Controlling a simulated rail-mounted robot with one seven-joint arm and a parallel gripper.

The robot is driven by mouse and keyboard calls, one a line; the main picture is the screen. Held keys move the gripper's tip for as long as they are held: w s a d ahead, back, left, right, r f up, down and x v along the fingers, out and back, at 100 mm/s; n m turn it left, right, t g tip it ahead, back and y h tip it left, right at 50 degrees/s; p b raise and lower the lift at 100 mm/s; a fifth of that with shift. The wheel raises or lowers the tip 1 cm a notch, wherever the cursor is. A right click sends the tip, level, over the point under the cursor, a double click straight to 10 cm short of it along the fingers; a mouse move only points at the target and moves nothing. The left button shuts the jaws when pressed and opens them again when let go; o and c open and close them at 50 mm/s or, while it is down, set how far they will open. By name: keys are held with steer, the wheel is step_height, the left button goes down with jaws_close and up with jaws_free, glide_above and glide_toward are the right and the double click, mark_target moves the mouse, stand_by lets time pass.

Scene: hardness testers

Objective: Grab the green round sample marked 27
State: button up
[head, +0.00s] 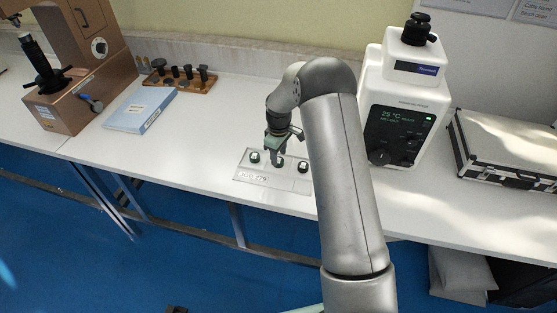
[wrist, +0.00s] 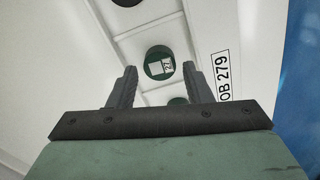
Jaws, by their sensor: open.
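The green round sample (wrist: 160,62) with a white label marked 27 shows in the wrist view, in the middle slot of a white tray (wrist: 215,30). My gripper (wrist: 159,70) is open, with one finger on each side of the sample in the picture. I cannot tell whether the fingertips are above it or level with it. In the head view my gripper (head: 275,152) points down over the middle of the tray (head: 270,183), and largely hides the middle sample.
Two more round samples (head: 254,157) (head: 303,167) sit on either side in the tray. A white tester (head: 405,95) stands to the right, beside a silver case (head: 505,150). A blue book (head: 140,110), a wooden rack (head: 180,78) and a brown tester (head: 85,85) are left.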

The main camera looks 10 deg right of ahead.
steer(key=shift+f, duration=1.05)
steer(key=c, duration=0.8)
steer(key=shift+r, duration=0.1)
